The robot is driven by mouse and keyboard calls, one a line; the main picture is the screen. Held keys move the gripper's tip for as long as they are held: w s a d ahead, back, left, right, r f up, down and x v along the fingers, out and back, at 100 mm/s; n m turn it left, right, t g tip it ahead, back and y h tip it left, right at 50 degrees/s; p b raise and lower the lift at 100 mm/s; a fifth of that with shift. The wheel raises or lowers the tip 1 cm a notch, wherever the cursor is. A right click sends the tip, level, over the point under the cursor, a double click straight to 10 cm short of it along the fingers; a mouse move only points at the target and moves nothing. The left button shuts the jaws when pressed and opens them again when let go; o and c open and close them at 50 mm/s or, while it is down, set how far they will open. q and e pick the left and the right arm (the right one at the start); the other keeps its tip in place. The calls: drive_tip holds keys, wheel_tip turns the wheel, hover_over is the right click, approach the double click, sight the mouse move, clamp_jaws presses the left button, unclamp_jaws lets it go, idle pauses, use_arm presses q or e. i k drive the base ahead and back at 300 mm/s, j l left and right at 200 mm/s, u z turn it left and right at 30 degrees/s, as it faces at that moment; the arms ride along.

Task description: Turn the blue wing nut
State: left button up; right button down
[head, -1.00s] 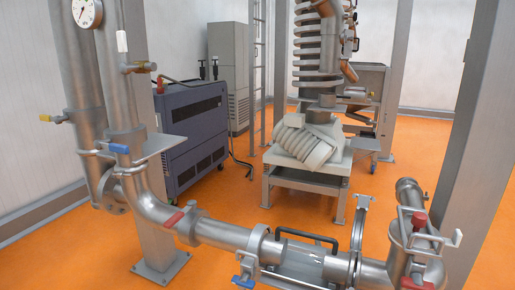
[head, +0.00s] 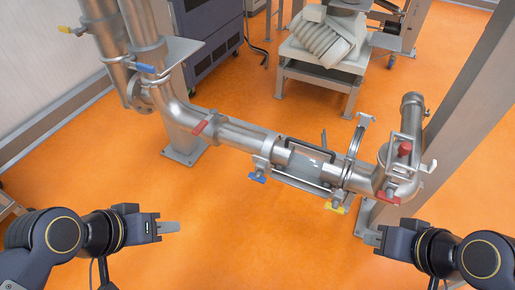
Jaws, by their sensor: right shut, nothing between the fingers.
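A small blue wing nut (head: 257,177) sits on the lower side of the horizontal steel pipe, at the left end of its glass section. Another blue handle (head: 146,68) is on the pipework at upper left. My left gripper (head: 176,227) is below and to the left of the wing nut, apart from everything. Its fingers are seen edge-on, so I cannot tell if they are open. My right gripper (head: 368,237) is at lower right, shut and empty, apart from the pipe.
The steel pipe (head: 250,138) crosses the middle, with a glass section (head: 312,160). A yellow wing nut (head: 335,207) sits below its right end. Red handles (head: 200,127) are on the pipe. A grey post (head: 455,120) stands at right. The orange floor is clear between my grippers.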

sight(258, 176)
drive_tip(key=i+j+z, duration=0.2)
drive_tip(key=z, duration=0.15)
drive_tip(key=i+j+z, duration=0.15)
drive_tip(key=z, duration=0.2)
drive_tip(key=j, duration=0.1)
